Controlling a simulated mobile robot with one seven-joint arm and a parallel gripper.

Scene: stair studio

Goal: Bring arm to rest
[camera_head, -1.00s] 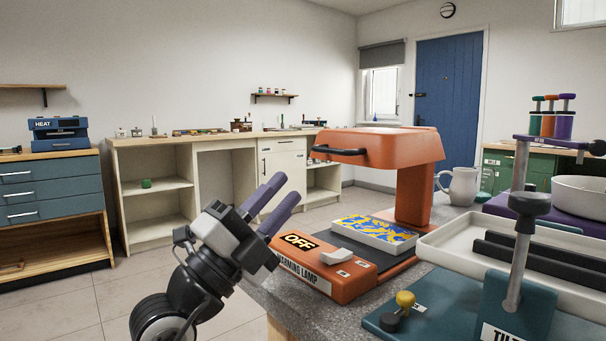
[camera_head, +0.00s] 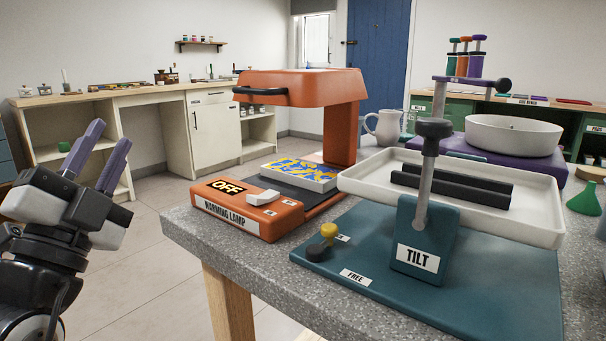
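My gripper (camera_head: 102,160) is at the left of the head view, raised in front of the floor and the far bench. Its two purple fingers point up and to the right, with a gap between them and nothing in the gap. It is apart from the grey speckled table (camera_head: 184,233) and touches nothing that I can see. The lower part of my arm runs out of the picture at the bottom left.
An orange warming lamp (camera_head: 300,88) reading OFF stands on the table, with a blue and yellow patterned tray (camera_head: 301,174) under its head. A teal tilt stand (camera_head: 425,240) holds a white tray (camera_head: 545,216). Floor left of the table is clear.

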